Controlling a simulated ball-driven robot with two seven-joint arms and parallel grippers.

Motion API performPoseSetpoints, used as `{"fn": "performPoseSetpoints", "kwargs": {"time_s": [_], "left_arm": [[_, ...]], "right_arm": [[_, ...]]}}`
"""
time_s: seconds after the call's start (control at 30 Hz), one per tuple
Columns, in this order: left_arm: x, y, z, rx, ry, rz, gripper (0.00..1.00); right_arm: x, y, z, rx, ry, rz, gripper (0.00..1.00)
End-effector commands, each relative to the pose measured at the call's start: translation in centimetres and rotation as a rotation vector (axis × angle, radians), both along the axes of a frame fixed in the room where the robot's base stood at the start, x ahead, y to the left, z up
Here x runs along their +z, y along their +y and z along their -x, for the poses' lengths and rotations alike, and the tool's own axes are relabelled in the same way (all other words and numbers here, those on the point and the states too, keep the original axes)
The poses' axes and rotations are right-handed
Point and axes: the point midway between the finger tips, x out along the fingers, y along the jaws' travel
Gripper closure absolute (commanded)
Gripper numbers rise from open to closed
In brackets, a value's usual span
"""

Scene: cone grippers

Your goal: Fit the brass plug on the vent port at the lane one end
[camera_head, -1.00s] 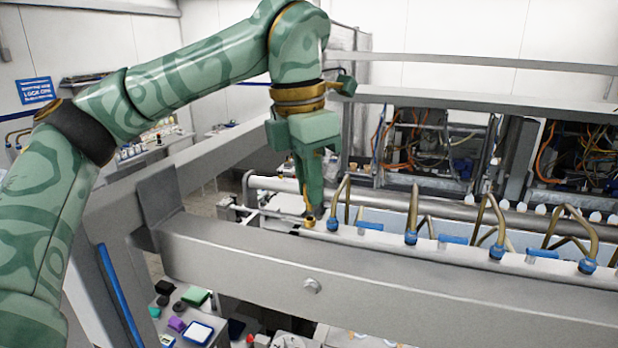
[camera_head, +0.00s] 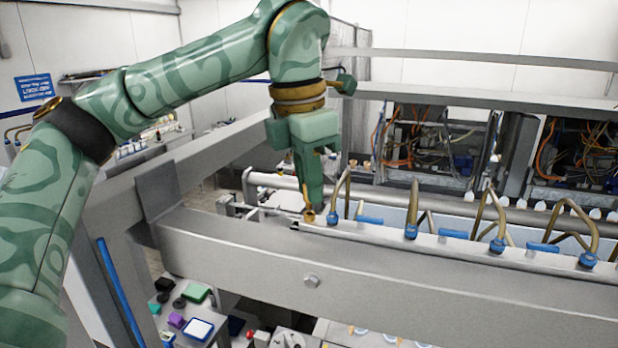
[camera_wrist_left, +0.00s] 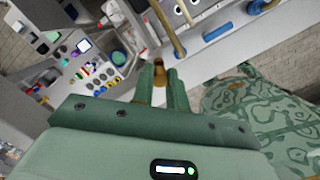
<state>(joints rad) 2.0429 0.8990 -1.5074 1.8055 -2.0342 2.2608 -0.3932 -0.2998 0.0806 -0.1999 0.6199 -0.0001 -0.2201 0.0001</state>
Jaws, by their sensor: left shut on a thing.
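My left gripper (camera_head: 309,204) points down at the left end of the pale rail (camera_head: 430,245). It is shut on the brass plug (camera_head: 309,216), a small gold piece held at the fingertips. The plug is just left of the first blue fitting (camera_head: 332,219) with its bent brass tube. In the left wrist view the plug (camera_wrist_left: 159,68) shows between the tips of the left gripper (camera_wrist_left: 159,78). I cannot make out the vent port, and cannot tell whether the plug touches the rail. My right gripper is not in view.
A heavy grey beam (camera_head: 400,290) runs in front of the rail. Several brass tubes stand along the rail to the right, such as one tube (camera_head: 413,205). A grey bracket plate (camera_head: 160,192) stands to the left. Cabinets with wiring (camera_head: 430,140) are behind.

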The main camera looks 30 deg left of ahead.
Motion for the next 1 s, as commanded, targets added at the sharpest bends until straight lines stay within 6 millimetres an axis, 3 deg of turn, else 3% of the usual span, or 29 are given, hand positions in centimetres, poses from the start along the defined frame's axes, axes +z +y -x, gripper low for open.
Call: {"fn": "performPoseSetpoints", "kwargs": {"time_s": [1.0], "left_arm": [[-1.3,0.0,0.0,0.0,0.0,0.0,1.0]], "right_arm": [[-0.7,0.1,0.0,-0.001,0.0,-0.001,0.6]]}}
